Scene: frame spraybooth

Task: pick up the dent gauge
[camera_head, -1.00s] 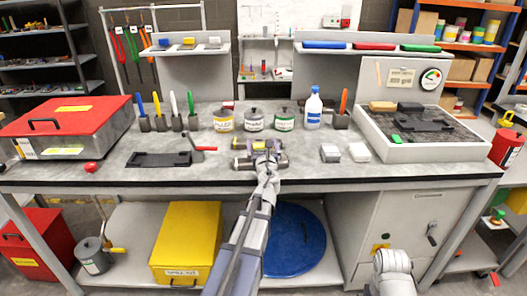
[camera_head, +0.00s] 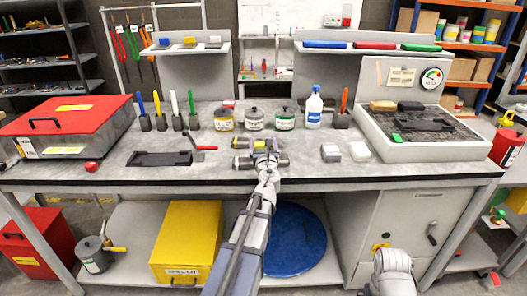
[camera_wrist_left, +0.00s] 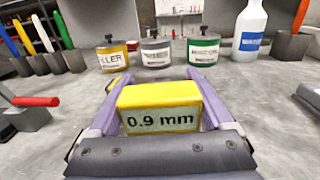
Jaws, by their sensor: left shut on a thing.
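The dent gauge is a small yellow block (camera_wrist_left: 160,93) with a pale label reading "0.9 mm" in the left wrist view. My left gripper (camera_wrist_left: 161,105) is shut on it, with one purple-grey finger along each side. In the head view my left gripper (camera_head: 262,155) is low over the middle of the bench, and the gauge is mostly hidden by it. I cannot tell whether the gauge touches the bench top. My right gripper is not in view; only part of an arm shows at the bottom right.
Behind the gripper stand several labelled tins (camera_head: 255,120) and a white spray bottle (camera_head: 313,108). Two small blocks (camera_head: 358,151) lie to the right, before a grey-topped tray (camera_head: 480,151).

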